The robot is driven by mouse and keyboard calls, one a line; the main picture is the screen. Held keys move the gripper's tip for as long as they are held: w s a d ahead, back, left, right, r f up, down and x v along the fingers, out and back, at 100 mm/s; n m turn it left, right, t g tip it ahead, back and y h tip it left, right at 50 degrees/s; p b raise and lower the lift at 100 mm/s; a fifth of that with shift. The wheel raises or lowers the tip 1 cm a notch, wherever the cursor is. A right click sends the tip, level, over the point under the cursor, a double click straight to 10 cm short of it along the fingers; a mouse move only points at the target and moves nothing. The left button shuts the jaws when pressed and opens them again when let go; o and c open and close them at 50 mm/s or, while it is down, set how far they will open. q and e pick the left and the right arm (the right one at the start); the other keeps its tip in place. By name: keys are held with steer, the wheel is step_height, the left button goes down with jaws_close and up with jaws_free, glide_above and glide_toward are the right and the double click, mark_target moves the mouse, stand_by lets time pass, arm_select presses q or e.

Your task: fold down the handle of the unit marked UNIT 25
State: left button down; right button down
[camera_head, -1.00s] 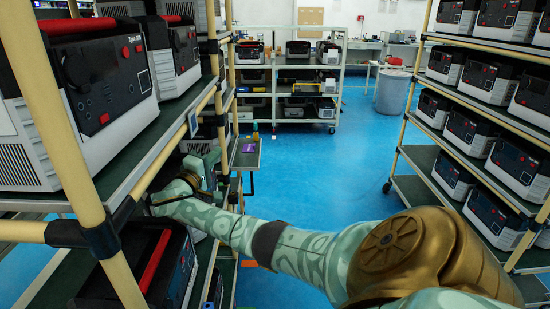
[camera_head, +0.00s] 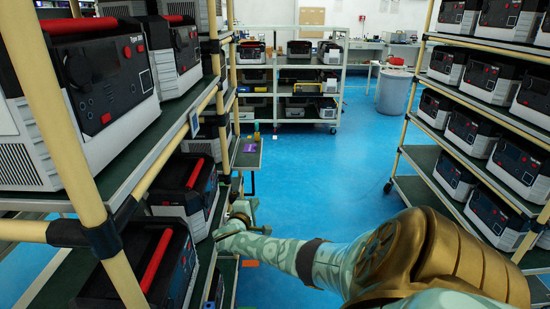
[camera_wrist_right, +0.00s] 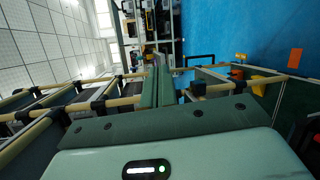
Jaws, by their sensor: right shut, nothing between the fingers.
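No UNIT 25 marking is readable, so I cannot tell which unit it is. On the left rack's lower shelf stand two black and grey units, a nearer one (camera_head: 182,270) and a farther one (camera_head: 176,197). Each shows a red handle bar, the nearer handle (camera_head: 156,261) and the farther handle (camera_head: 195,173); whether either is up or folded is unclear. My right gripper (camera_head: 240,208) is in the aisle at the rack's edge, right of the farther unit and apart from it. In the wrist view its green fingers (camera_wrist_right: 157,88) are together and empty. My left gripper is out of view.
The left rack's cream post (camera_head: 75,150) stands close in front. Larger units (camera_head: 100,85) fill its upper shelf. The right rack (camera_head: 400,150) holds several units. A grey shelf cart (camera_head: 338,85) and a bin (camera_head: 392,93) stand farther back. The blue aisle floor (camera_head: 320,180) is clear.

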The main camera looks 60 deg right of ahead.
steer(key=s+f+n+y, duration=0.1)
steer(key=s+f+y, duration=0.2)
steer(key=s+f, duration=0.4)
step_height(320, 180, down, 5)
steer(key=shift+s+r+n, duration=0.1)
steer(key=shift+s+n, duration=0.2)
steer(key=shift+s, duration=0.05)
